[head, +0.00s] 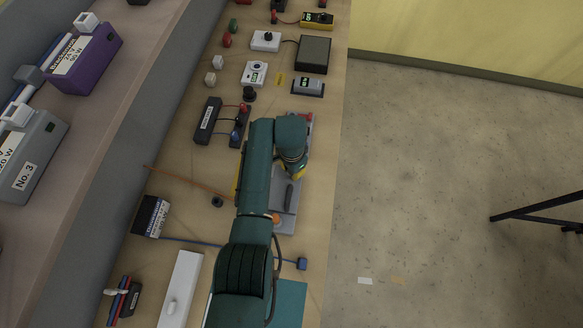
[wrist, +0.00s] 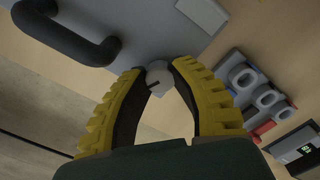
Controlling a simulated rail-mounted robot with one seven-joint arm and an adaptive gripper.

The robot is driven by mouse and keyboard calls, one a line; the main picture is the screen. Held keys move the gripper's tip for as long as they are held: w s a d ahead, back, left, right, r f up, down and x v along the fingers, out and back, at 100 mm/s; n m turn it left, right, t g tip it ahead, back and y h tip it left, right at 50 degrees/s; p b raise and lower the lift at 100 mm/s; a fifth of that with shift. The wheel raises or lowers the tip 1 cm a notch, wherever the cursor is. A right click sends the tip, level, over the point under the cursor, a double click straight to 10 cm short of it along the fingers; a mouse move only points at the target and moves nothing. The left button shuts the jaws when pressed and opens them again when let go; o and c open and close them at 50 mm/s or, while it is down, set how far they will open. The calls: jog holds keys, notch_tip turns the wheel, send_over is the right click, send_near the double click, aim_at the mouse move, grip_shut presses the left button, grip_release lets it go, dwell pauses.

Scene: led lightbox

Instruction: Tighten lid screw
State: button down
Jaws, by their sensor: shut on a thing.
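The lid screw (wrist: 158,80) is a small light grey round head with a dark slot, in the upper middle of the wrist view. My gripper (wrist: 157,71) has yellow ridged fingers, and their tips are closed on the screw from both sides. The screw stands at the grey lid (wrist: 155,30), which carries a black handle (wrist: 75,38) at the upper left. In the head view the grey lid (head: 286,218) lies on the bench under my arm, with its dark handle (head: 289,196) showing. My gripper (head: 299,174) is at its far end; the screw is hidden there.
A grey holder with several rings (wrist: 258,92) and a meter with a green display (wrist: 300,150) are near the gripper. A black block with terminals (head: 208,120) and a dark box (head: 151,216) are left of my arm. Open floor (head: 450,180) lies to the right.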

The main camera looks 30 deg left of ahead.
jog(key=shift+m, duration=1.5)
jog(key=c, duration=0.8)
grip_release()
notch_tip(320, 180, up, 12)
jog(key=shift+r, duration=0.1)
